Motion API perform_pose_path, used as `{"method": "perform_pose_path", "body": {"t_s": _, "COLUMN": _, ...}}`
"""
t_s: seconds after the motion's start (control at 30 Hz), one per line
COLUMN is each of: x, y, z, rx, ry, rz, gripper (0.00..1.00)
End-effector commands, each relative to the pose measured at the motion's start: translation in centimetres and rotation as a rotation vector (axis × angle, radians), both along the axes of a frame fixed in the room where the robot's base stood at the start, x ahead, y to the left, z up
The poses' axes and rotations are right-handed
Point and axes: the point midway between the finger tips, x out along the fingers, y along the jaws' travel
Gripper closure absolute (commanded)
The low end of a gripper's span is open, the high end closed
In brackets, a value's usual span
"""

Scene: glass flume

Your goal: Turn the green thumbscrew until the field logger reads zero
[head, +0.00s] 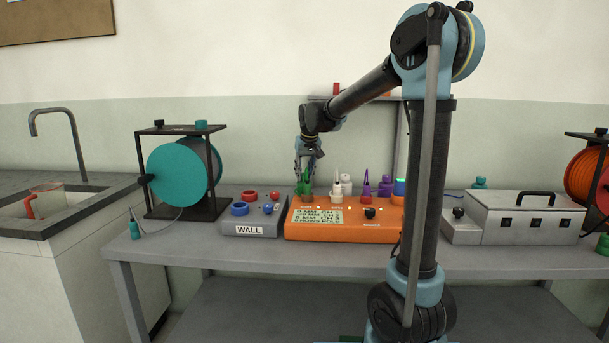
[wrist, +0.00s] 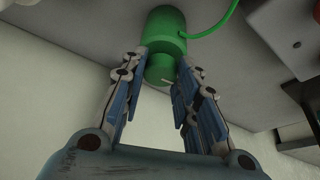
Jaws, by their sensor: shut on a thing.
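My gripper (head: 309,158) points down over the orange box (head: 350,228) on the bench. In the wrist view its two fingers (wrist: 161,66) are shut on a small green knob, the green thumbscrew (wrist: 160,69). The thumbscrew joins a wider green cylinder (wrist: 163,30) with a green cable leaving it to the right. In the head view the green part (head: 304,188) stands upright at the box's left end, partly hidden by the fingers. A pale display (head: 316,217) on the box's front shows several text lines with CH labels; its figures are too blurred to read surely.
White (head: 346,184) and purple (head: 366,188) fittings stand close right of the green one. A grey box marked WALL (head: 249,230) is to the left, beside a teal reel (head: 178,175). A grey case (head: 525,216) stands right. Bare bench lies along the front edge.

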Motion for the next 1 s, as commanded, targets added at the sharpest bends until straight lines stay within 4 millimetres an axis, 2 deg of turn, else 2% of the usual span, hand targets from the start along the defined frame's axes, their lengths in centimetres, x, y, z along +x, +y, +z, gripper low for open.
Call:
{"method": "perform_pose_path", "body": {"t_s": 0.37, "x": 0.2, "y": 0.0, "z": 0.1, "rx": 0.001, "ry": -0.004, "rz": -0.006, "gripper": 0.95}}
{"method": "perform_pose_path", "body": {"t_s": 0.4, "x": 0.2, "y": 0.0, "z": 0.1, "rx": 0.001, "ry": -0.004, "rz": -0.006, "gripper": 0.67}}
{"method": "perform_pose_path", "body": {"t_s": 0.47, "x": 0.2, "y": 0.0, "z": 0.1, "rx": 0.001, "ry": -0.004, "rz": -0.006, "gripper": 0.53}}
{"method": "perform_pose_path", "body": {"t_s": 0.5, "x": 0.2, "y": 0.0, "z": 0.1, "rx": 0.001, "ry": -0.003, "rz": -0.005, "gripper": 0.51}}
{"method": "perform_pose_path", "body": {"t_s": 0.83, "x": 0.0, "y": 0.0, "z": 0.1, "rx": 0.000, "ry": -0.001, "rz": -0.004, "gripper": 0.51}}
{"method": "perform_pose_path", "body": {"t_s": 1.0, "x": -0.5, "y": -0.2, "z": 1.4, "rx": 0.001, "ry": -0.001, "rz": -0.004, "gripper": 0.51}}
